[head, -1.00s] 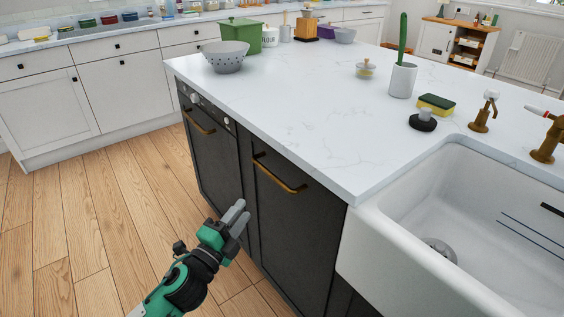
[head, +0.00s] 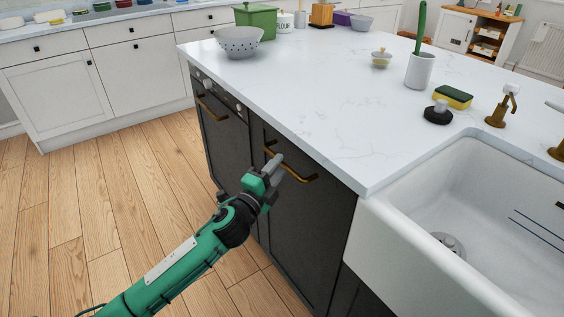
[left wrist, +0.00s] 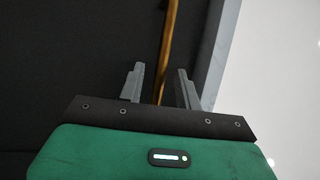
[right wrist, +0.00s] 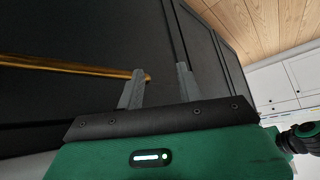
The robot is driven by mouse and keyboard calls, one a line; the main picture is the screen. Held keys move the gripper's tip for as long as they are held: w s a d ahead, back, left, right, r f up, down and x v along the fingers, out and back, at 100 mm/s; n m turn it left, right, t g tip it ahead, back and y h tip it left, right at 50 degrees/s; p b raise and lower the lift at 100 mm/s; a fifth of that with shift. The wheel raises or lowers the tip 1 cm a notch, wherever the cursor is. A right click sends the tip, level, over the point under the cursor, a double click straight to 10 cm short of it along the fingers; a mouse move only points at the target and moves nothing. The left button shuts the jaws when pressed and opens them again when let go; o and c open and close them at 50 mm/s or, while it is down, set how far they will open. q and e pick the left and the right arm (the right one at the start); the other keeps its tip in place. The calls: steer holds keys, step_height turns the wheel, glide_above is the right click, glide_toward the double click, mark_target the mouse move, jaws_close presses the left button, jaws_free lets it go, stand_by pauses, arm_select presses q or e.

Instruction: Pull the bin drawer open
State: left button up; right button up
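The bin drawer (head: 300,225) is a dark front in the island, left of the sink, and looks closed. Its brass bar handle (head: 308,179) runs across its top. My left gripper (head: 279,167) is at the handle's left part. In the left wrist view the handle (left wrist: 169,35) runs between the two open fingers, with gaps visible. My right gripper (right wrist: 160,70) is open, before a dark front with a brass handle (right wrist: 65,65). That handle's end lies behind the left finger in the picture; which front it is I cannot tell. The right gripper is outside the head view.
Left of the drawer is another dark front with knobs and a brass handle (head: 211,109). The white sink (head: 400,250) adjoins on the right. The marble worktop (head: 330,110) overhangs the front. The wooden floor (head: 110,205) on the left is clear.

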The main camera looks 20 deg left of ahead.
arm_select(q)
steer(key=shift+x, duration=1.3)
jaws_close()
